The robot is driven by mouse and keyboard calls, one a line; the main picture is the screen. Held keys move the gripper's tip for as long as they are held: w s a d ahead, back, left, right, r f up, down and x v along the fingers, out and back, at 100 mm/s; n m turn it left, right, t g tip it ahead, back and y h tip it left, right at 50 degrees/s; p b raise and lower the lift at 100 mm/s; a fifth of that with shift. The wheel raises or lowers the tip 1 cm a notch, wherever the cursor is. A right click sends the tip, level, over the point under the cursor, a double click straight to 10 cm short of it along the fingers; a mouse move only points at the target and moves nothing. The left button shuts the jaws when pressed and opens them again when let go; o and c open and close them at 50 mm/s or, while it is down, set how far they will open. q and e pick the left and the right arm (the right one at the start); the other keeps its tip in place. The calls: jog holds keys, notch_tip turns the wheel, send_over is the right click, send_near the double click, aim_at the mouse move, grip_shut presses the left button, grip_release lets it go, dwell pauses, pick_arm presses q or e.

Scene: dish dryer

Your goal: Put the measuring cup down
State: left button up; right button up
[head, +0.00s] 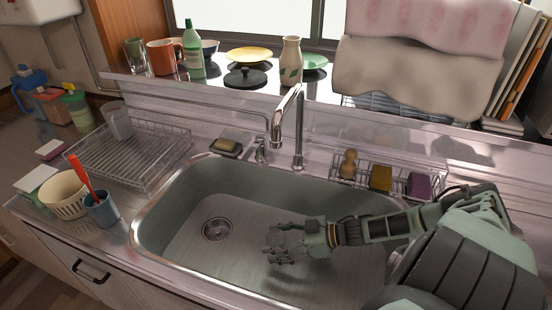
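A clear, greyish cup (118,121), which looks like the measuring cup, stands upright at the back left of the wire dish rack (150,165). Any markings on it are too small to make out. My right gripper (279,246) is over the sink basin, well to the right of the cup and apart from it. Its fingers look spread, with nothing visible between them. My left gripper is out of the picture.
The sink (215,270) fills the middle, with a faucet (297,125) behind it. A white basket (65,197) and a blue cup (102,211) stand on the left counter. A rack of sponges (381,179) lies behind the sink. Dishes line the sill.

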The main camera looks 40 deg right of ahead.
jog(key=shift+r, duration=0.25)
jog(key=p+v, duration=0.4)
jog(key=v, duration=0.2)
jog(key=shift+s+d+r, duration=0.1)
jog(key=shift+s, duration=0.15)
jog(key=shift+s+d, duration=0.3)
jog(key=shift+s, duration=0.05)
jog(key=shift+r, duration=0.1)
